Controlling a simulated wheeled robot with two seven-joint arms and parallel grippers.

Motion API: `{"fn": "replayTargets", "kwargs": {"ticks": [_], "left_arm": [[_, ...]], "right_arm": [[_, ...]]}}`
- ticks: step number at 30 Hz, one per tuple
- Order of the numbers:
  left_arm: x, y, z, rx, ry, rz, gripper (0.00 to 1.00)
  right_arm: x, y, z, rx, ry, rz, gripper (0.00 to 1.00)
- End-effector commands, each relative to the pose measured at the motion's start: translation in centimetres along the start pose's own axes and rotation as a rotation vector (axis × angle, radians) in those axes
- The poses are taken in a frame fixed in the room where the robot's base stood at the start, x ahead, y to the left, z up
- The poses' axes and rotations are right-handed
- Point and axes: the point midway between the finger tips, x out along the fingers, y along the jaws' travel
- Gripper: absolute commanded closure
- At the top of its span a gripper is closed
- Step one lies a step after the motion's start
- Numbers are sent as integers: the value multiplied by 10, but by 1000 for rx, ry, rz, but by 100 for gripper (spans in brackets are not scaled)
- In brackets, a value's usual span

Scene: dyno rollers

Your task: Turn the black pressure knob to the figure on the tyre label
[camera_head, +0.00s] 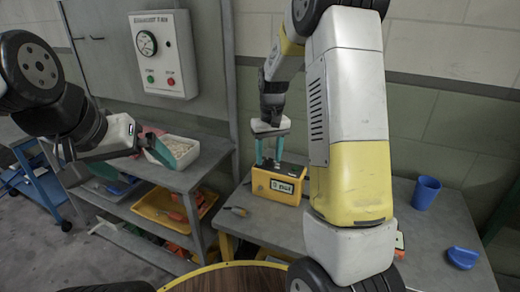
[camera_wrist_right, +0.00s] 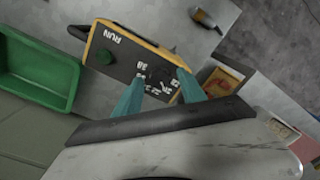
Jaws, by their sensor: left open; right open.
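The yellow pressure unit (camera_head: 276,186) stands on the grey bench, its front display showing a figure I read as 0 psi. In the right wrist view, its black top panel (camera_wrist_right: 125,62) carries a green RUN button (camera_wrist_right: 104,57) and the black knob (camera_wrist_right: 158,74) with white figures around it. My right gripper (camera_head: 269,162) is open above the unit; its teal fingers (camera_wrist_right: 160,82) reach down on either side of the knob. Contact is unclear. My left gripper (camera_head: 150,148) is open, by the left bench. I cannot make out a readable tyre label.
A white tray of pale pieces (camera_head: 178,152) and a yellow bin (camera_head: 160,208) are at the left bench. A blue cup (camera_head: 426,193) and a blue item (camera_head: 463,257) stand right of my right arm. A screwdriver (camera_head: 236,211) lies near the unit. A green bin (camera_wrist_right: 38,68) is beside it.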

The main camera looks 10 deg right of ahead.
Motion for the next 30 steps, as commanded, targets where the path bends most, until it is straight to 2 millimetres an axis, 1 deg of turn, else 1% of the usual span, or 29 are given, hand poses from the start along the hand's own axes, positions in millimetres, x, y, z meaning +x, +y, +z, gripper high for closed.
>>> {"fn": "replayTargets", "kwargs": {"ticks": [2, 5, 12, 15, 18, 28, 30], "left_arm": [[0, 0, 0, 0, 0, 0, 0], [0, 0, 0, 0, 0, 0, 0], [0, 0, 0, 0, 0, 0, 0], [0, 0, 0, 0, 0, 0, 0], [0, 0, 0, 0, 0, 0, 0], [0, 0, 0, 0, 0, 0, 0], [0, 0, 0, 0, 0, 0, 0]], "right_arm": [[-5, 0, -1, 0, 3, 0, 52], [-18, 0, -1, 0, 4, 0, 52], [-59, 0, -1, 0, 5, 0, 52], [-70, 0, -1, 0, 4, 0, 52], [-76, 0, 0, 0, 1, 0, 52], [-78, 0, 0, 0, 2, 0, 52], [-83, -1, 4, 2, 13, -4, 52]]}}
